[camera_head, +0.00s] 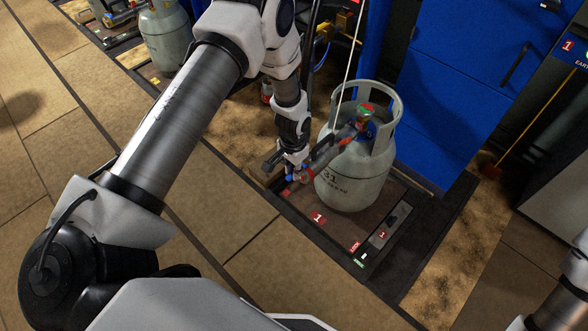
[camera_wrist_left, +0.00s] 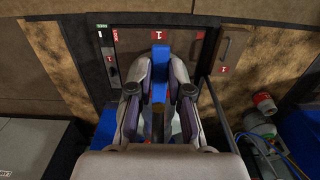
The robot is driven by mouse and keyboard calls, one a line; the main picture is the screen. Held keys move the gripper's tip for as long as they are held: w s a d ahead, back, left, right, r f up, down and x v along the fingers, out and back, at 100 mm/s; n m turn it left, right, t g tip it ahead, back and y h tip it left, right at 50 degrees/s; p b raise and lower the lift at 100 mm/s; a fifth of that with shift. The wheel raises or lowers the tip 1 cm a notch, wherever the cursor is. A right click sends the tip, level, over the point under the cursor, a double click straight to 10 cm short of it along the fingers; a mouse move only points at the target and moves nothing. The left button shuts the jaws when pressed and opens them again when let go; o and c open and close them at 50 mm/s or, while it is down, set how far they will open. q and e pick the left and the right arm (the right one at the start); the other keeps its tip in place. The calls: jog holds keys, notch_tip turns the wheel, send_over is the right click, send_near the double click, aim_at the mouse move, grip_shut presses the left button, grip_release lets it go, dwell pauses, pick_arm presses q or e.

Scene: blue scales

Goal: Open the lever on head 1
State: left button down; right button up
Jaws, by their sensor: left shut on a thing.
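The filling head 1 (camera_head: 325,153) is a dark grey body with red parts. It slants from the valve at the top of a grey gas cylinder (camera_head: 352,185) down toward my left gripper (camera_head: 287,172). In the left wrist view my left gripper's two fingers are closed around a blue lever (camera_wrist_left: 160,58), one on each side. The lever's lower part is partly hidden between the fingers. The cylinder stands upright on a scale plate (camera_head: 290,207) marked 1. My right arm shows at the lower right edge; its gripper is out of view.
A scale panel (camera_head: 384,235) with red and green labels lies in front of the cylinder. Blue cabinets (camera_head: 470,75) stand behind. Another grey cylinder (camera_head: 163,35) is at the upper left. A white line runs up from the head. The tiled floor in front is clear.

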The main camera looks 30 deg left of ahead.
pick_arm(q)
jog(key=c, duration=1.1)
grip_release()
notch_tip(320, 180, up, 12)
